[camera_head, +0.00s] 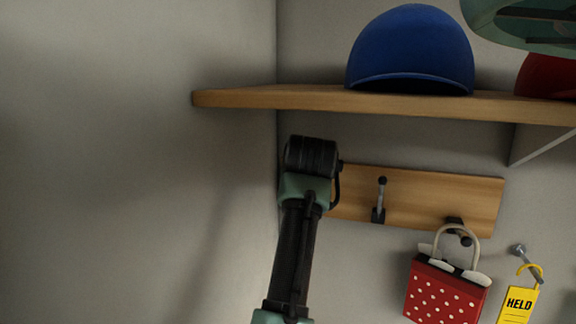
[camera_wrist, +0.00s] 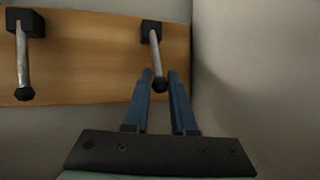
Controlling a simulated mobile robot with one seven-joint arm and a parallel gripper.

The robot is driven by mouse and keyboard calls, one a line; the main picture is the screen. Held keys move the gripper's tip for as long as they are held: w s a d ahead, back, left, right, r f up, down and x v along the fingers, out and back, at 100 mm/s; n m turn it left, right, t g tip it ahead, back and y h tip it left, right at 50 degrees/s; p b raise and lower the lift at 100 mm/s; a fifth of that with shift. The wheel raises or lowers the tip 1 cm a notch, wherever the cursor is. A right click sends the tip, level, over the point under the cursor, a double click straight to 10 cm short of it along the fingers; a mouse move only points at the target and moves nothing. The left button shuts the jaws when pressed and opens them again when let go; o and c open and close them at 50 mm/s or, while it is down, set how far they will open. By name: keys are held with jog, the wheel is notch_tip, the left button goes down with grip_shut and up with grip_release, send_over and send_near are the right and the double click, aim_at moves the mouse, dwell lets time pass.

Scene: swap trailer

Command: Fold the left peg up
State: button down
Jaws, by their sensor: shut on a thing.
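The left peg (camera_wrist: 156,58) is a grey metal rod with a black base and a black ball tip, near the corner end of the wooden rail (camera_wrist: 85,50). The wrist view appears upside down, so this peg seems to stand up along the rail, much like its neighbour. The blue fingers of my gripper (camera_wrist: 160,78) lie on both sides of its tip end, shut on it. In the head view my arm hides this peg and the fingers; the rail (camera_head: 420,203) shows to the right.
A middle peg (camera_head: 381,198) points up; it also shows in the wrist view (camera_wrist: 23,62). A red dotted bag (camera_head: 445,293) hangs from another peg. A yellow tag (camera_head: 518,306) hangs beside it. A shelf (camera_head: 260,97) with a blue cap (camera_head: 412,50) lies above. The wall corner is close left.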

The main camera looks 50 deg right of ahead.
jog(key=shift+w+d+r+y+p, duration=0.1)
jog(key=shift+d+r+y+p, duration=0.25)
jog(key=shift+p, duration=0.3)
jog(key=shift+w, duration=0.1)
jog(key=shift+d+f+y+p, duration=0.1)
jog(key=shift+y+p, duration=0.15)
jog(key=shift+p, duration=0.05)
jog(key=c, duration=0.7)
grip_release()
jog(key=shift+f, duration=0.1)
jog(key=shift+c, duration=0.2)
jog(key=shift+b, duration=0.45)
jog(key=shift+s+a+b, duration=0.3)
jog(key=shift+a+b, duration=0.05)
jog(key=shift+b, duration=0.2)
jog(key=s+a+b, duration=0.7)
jog(key=a, duration=0.2)
jog(key=shift+s+a+r, duration=0.25)
jog(key=shift+a+r, duration=0.05)
jog(key=shift+r, duration=0.1)
